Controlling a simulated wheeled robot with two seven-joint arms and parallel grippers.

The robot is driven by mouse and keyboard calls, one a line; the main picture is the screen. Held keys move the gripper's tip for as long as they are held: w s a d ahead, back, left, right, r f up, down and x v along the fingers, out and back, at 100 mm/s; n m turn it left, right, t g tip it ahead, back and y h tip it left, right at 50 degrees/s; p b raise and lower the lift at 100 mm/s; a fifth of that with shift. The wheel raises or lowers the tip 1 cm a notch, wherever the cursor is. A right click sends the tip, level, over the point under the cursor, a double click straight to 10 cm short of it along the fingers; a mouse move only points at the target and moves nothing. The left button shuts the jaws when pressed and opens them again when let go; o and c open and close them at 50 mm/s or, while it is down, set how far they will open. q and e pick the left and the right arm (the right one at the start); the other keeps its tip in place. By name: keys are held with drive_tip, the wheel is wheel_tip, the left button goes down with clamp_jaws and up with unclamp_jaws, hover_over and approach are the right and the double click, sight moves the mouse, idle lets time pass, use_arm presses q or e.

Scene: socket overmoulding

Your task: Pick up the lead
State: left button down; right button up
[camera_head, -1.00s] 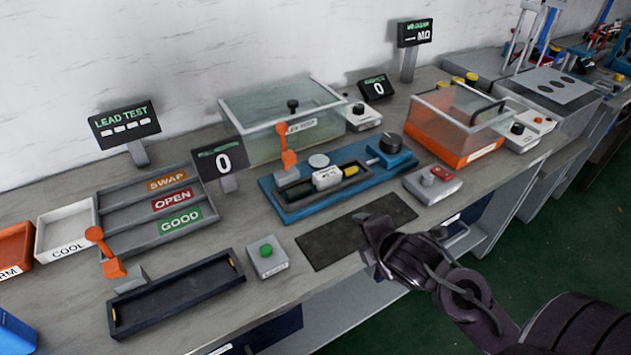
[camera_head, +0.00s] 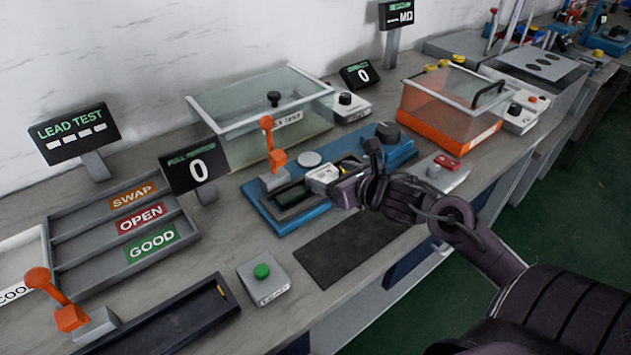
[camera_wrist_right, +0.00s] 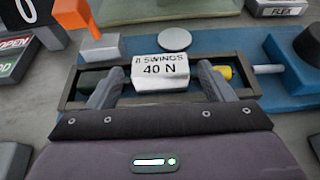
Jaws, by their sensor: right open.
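In the head view, a blue fixture (camera_head: 395,160) holds a dark rectangular frame. In the right wrist view, a white block (camera_wrist_right: 160,72) marked "8 SWINGS 40 N" stands at this frame. A dark piece with a yellow end (camera_wrist_right: 224,73) shows to its right, partly hidden by my finger; I cannot tell whether it is the lead. My right gripper (camera_head: 355,172) is open over the near side of the fixture. In the wrist view its two fingers (camera_wrist_right: 160,90) stand apart, either side of the white block's near face. I see nothing gripped. My left gripper is out of view.
An orange lever (camera_head: 268,135) rises at the fixture's left end. A glass-lidded box (camera_head: 235,115) stands behind, and an orange clear-lidded box (camera_head: 450,110) to the right. A dark mat (camera_head: 345,248) lies bare in front. A button box (camera_head: 263,278) stands left of the mat.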

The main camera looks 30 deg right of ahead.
sight(326, 175)
drive_tip(key=shift+f+x, duration=0.15)
drive_tip(key=shift+x, duration=1.05)
drive_tip(key=shift+f+x, duration=0.15)
drive_tip(key=shift+x, duration=1)
drive_tip(key=shift+s, duration=0.2)
drive_tip(key=shift+c, duration=0.3)
drive_tip(key=c, duration=0.7)
